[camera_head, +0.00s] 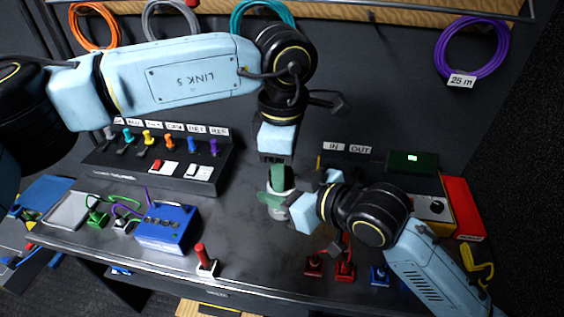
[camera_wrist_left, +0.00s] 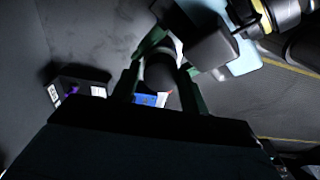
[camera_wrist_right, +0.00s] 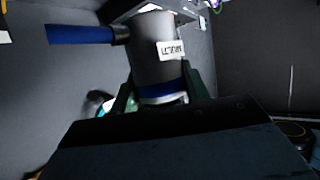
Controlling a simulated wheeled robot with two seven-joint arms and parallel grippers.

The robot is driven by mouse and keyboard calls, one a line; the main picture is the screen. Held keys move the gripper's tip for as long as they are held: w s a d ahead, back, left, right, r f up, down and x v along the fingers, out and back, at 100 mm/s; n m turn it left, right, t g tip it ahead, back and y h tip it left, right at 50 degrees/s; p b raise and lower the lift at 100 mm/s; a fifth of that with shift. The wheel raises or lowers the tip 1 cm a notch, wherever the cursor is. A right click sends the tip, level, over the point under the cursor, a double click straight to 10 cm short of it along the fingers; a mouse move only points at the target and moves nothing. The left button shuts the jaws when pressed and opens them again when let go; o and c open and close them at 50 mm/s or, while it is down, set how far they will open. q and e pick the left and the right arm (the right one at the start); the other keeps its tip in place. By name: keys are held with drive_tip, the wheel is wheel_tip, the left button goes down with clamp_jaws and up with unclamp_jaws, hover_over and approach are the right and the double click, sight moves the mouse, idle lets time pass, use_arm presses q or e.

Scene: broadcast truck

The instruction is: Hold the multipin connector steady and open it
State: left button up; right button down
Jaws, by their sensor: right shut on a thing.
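The multipin connector is a grey cylinder (camera_wrist_right: 155,52) with a white label and a blue ring in the right wrist view. A blue bar (camera_wrist_right: 80,34) sticks out from its side. In the head view its grey body (camera_head: 280,213) shows partly below the grippers. My right gripper (camera_wrist_right: 158,90) is shut on it, one green finger on each side. My left gripper (camera_head: 278,182) points down from above, just over the connector. In the left wrist view a dark round end (camera_wrist_left: 160,72) lies between its fingers, with a narrow gap visible, so it looks open.
A blue box (camera_head: 167,228) with cables stands at the left. A switch panel (camera_head: 155,170) is behind it. A red-handled lever (camera_head: 205,262) and red and blue plugs (camera_head: 345,271) sit near the front edge. A red box (camera_head: 463,208) is at the right.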

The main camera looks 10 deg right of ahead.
use_arm(q)
drive_tip(key=c, duration=0.6)
drive_tip(key=n, duration=0.6)
drive_tip(key=shift+w+a+r, duration=0.1)
drive_tip(key=shift+w, duration=0.05)
drive_tip(key=shift+c, duration=0.2)
drive_tip(key=shift+r, duration=0.1)
drive_tip(key=shift+r, duration=1)
